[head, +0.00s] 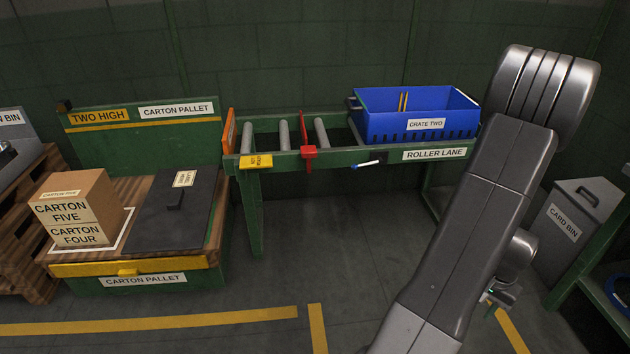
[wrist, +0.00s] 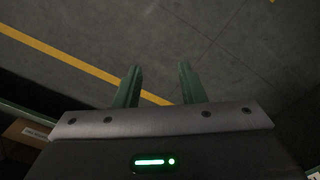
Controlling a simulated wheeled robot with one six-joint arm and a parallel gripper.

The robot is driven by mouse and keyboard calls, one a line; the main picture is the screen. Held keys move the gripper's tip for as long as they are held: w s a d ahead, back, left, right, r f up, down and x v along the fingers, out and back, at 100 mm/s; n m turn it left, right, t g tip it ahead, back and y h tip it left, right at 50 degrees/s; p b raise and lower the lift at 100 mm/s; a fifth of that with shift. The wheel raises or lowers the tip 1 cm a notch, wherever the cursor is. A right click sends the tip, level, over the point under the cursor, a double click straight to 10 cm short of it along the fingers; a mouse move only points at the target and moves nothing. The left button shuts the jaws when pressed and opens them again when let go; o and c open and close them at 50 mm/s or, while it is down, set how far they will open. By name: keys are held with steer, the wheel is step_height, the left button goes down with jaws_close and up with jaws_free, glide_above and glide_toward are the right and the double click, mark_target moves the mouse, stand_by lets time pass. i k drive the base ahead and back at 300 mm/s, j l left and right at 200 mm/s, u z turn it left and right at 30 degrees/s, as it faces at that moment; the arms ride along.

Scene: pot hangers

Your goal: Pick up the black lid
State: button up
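The black lid (head: 155,228) lies on the right part of the carton pallet in the head view. It is a flat dark panel with a small raised black handle (head: 175,198) and a white label near its back edge. My gripper (wrist: 160,84) is open and empty in the wrist view, its two green fingers apart above bare floor. In the head view my arm reaches down at the right, far from the lid, and the gripper is only partly visible low behind the arm. The lid does not show in the wrist view.
The carton pallet (head: 93,283) also holds stacked cartons (head: 78,210) left of the lid, with a green backboard (head: 150,140) behind. A roller lane (head: 385,158) carries a blue crate (head: 395,128). A grey card bin (head: 572,225) stands right. The central floor is clear.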

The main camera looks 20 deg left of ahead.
mark_target(175, 214)
steer(key=j+u, duration=0.4)
steer(key=i+j+u, duration=0.15)
steer(key=u, duration=0.2)
steer(key=i+j+u, duration=0.15)
steer(key=u, duration=0.25)
steer(key=i+j+u, duration=0.2)
steer(key=u, duration=0.15)
steer(key=i+j+u, duration=0.1)
steer(key=i+j, duration=0.3)
steer(key=i+j+u, duration=0.1)
steer(key=i+j, duration=0.25)
steer(key=i, duration=0.2)
steer(key=i+j+u, duration=0.1)
steer(key=i+j, duration=0.2)
steer(key=i, duration=0.2)
